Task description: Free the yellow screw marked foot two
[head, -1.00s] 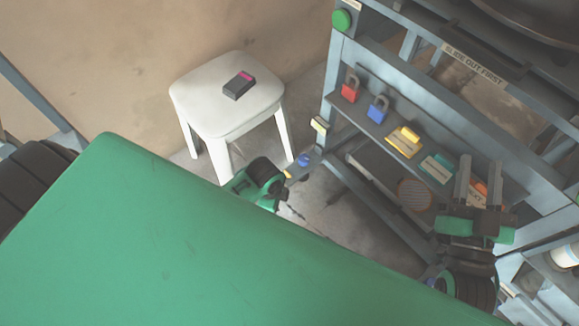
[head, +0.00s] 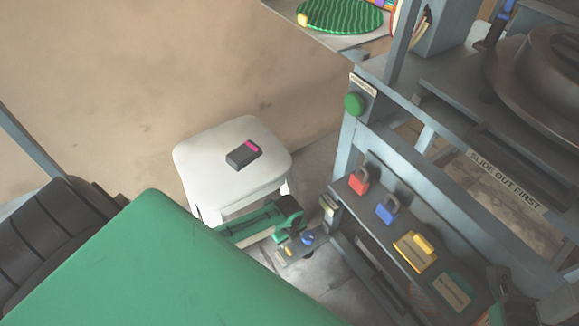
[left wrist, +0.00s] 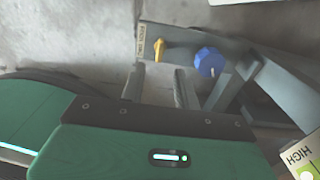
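The yellow screw (left wrist: 160,48) sits on a grey foot plate (left wrist: 184,46) in the left wrist view, beside a small pale label whose text is hard to read. A blue knob (left wrist: 209,62) is to its right. The screw also shows small in the head view (head: 287,251), with the blue knob (head: 308,239) close by. My left gripper (left wrist: 160,77) is open and empty, its two fingers pointing toward the screw, apparently short of it. The gap to the screw is hard to judge. My right gripper (head: 505,300) is partly cut off at the lower right of the head view.
A white stool (head: 210,165) with a dark box (head: 243,154) stands left of the grey press frame (head: 350,140). A shelf carries red (head: 359,181), blue (head: 387,209) and yellow (head: 415,251) locks. A green button (head: 354,104) is on the frame post.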

